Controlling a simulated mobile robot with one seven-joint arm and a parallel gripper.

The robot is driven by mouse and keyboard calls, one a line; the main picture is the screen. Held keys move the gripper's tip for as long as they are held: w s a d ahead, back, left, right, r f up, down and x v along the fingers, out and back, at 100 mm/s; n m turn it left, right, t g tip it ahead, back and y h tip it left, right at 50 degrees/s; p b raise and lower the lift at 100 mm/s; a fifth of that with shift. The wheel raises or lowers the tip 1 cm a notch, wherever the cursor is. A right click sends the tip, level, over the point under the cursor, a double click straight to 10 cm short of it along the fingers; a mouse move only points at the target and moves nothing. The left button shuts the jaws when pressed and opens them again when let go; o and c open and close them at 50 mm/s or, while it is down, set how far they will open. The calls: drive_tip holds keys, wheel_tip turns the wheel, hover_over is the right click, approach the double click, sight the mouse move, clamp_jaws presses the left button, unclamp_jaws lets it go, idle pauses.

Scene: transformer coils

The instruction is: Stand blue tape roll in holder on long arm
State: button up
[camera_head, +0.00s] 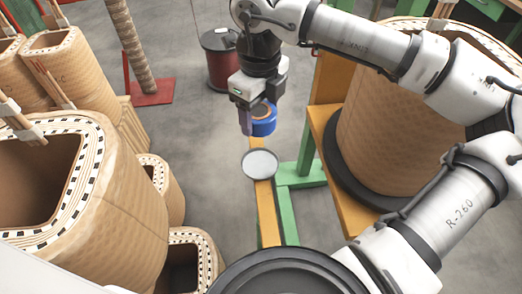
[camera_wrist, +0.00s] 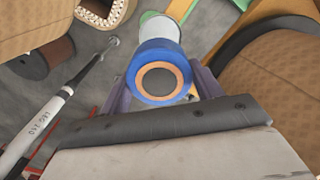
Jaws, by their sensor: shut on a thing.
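The blue tape roll (camera_head: 265,119) has an orange-brown core ring. My gripper (camera_head: 258,112) is shut on it and holds it in the air, above and just beyond a round pale holder (camera_head: 260,164). The holder sits on the long yellow arm (camera_head: 268,215) that reaches toward the camera. In the wrist view the roll (camera_wrist: 159,76) is between the fingers of my gripper (camera_wrist: 160,90), its ring facing the camera. The pale holder (camera_wrist: 160,28) shows right behind the roll, partly hidden by it. The roll and holder look apart in the head view.
Large tan wound coils stand at the left (camera_head: 125,190) and the right (camera_head: 395,130). A green frame (camera_head: 298,178) supports the yellow arm. A dark red drum (camera_head: 222,60) stands on the floor behind. Grey floor is open left of the holder.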

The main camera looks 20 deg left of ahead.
wheel_tip(320, 180, down, 14)
drive_tip(key=shift+f+p, duration=0.1)
drive_tip(key=shift+p, duration=1.15)
